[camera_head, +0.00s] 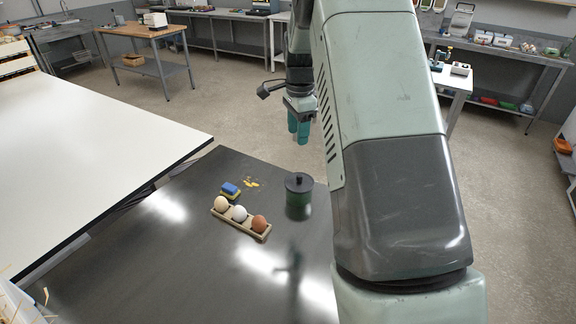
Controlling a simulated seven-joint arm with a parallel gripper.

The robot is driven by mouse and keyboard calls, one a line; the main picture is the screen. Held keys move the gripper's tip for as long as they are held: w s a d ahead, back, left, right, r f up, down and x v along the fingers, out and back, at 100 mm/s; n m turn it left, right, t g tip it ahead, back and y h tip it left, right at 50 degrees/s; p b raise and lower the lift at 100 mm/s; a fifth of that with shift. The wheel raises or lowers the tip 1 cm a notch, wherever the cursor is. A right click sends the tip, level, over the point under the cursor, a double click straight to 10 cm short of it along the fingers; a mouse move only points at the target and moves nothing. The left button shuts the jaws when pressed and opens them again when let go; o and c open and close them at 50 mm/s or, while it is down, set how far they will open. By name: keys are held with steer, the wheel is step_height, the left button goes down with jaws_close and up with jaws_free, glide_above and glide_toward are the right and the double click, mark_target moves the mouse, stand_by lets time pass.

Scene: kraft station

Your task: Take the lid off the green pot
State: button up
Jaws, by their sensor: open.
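The green pot (299,203) stands upright on the dark table, a little right of the picture's middle line. Its dark lid (299,182) with a small black knob sits on top of it. My gripper (299,132) hangs above and beyond the pot in the picture, apart from it, with its teal fingers pointing down. The gripper is open and I see nothing between the fingers. My arm covers the table's right part.
A holder (246,230) with three eggs lies left of the pot. A blue and yellow sponge (230,190) and small yellow bits (251,183) are behind it. The dark table's (150,265) front left is clear. A white table (90,150) stands at left.

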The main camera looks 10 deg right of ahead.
steer(key=m, duration=0.2)
glide_above(300, 175)
step_height(300, 175, down, 6)
steer(key=shift+g, duration=0.3)
step_height(300, 175, down, 11)
steer(key=shift+r, duration=0.1)
steer(key=shift+c, duration=0.4)
jaws_close()
